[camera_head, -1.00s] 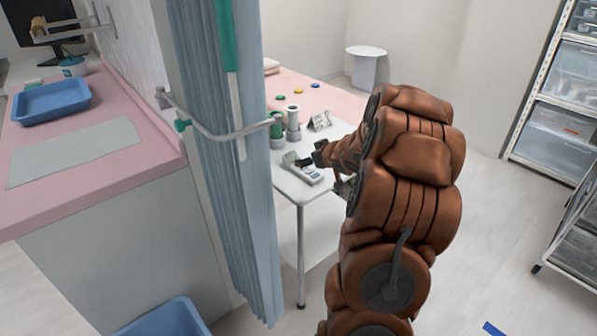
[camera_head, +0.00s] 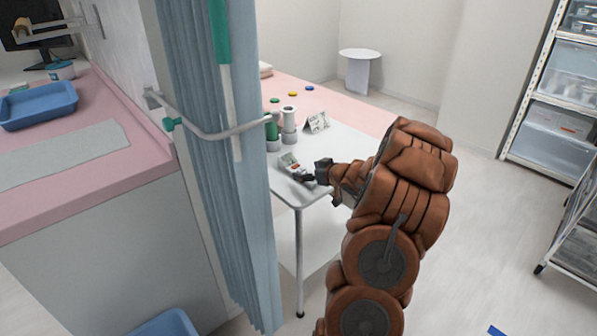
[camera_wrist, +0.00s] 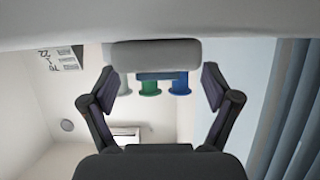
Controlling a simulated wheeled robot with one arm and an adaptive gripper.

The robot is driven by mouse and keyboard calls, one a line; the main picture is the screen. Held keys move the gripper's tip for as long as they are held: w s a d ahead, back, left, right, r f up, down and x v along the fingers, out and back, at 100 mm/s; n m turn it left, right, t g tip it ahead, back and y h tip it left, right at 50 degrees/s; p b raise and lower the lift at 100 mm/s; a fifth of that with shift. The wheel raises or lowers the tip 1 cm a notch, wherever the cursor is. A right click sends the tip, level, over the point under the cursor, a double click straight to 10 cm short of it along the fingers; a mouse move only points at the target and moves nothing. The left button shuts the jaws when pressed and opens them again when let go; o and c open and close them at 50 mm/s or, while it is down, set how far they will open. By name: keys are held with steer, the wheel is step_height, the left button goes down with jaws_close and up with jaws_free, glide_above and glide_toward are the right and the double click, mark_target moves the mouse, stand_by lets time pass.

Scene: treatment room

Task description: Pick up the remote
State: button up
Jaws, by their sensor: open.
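The remote (camera_head: 288,161) is a light grey handset lying on the small white table (camera_head: 345,152). In the head view, my gripper (camera_head: 312,177) is at the remote's near right end and hides part of it. In the wrist view, which looks upside down, the two dark fingers of my gripper (camera_wrist: 159,78) are spread apart. A rounded grey end, seemingly that of the remote (camera_wrist: 155,53), shows between and beyond the fingertips against the tabletop. The fingers do not close on it. I cannot tell whether either finger touches it.
Several spool-like cylinders, one white-topped (camera_head: 289,118), and a folded card (camera_head: 317,122) stand behind the remote. A blue curtain (camera_head: 215,170) with a rail hangs close on the left. Open floor lies to the right.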

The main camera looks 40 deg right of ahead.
mark_target(303, 170)
steer(key=shift+x, duration=1.8)
steer(key=shift+d+f, duration=0.1)
steer(key=shift+f, duration=0.1)
steer(key=c, duration=1.3)
steer(key=shift+c, duration=0.2)
steer(key=shift+r, duration=0.15)
